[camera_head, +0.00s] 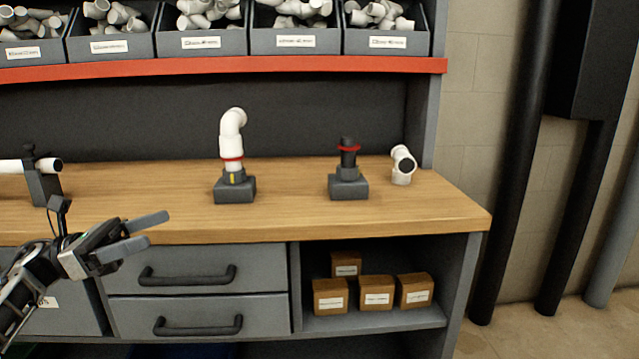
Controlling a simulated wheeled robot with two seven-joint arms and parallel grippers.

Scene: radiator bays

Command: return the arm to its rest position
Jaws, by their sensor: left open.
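My left gripper (143,232) is at the lower left, in front of the workbench's drawers and near its front edge. Its two grey fingers are apart and point right, with nothing between them. The wooden workbench top (285,215) lies beyond it. My right gripper does not show.
On the bench stand a grey block with a white elbow pipe (233,130), a block with a black stub (348,185), a white fitting (402,165) and a clamp holding a pipe (43,185). Below are drawers (200,270) and small boxes (377,291). Bins (201,42) line a red-edged shelf.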

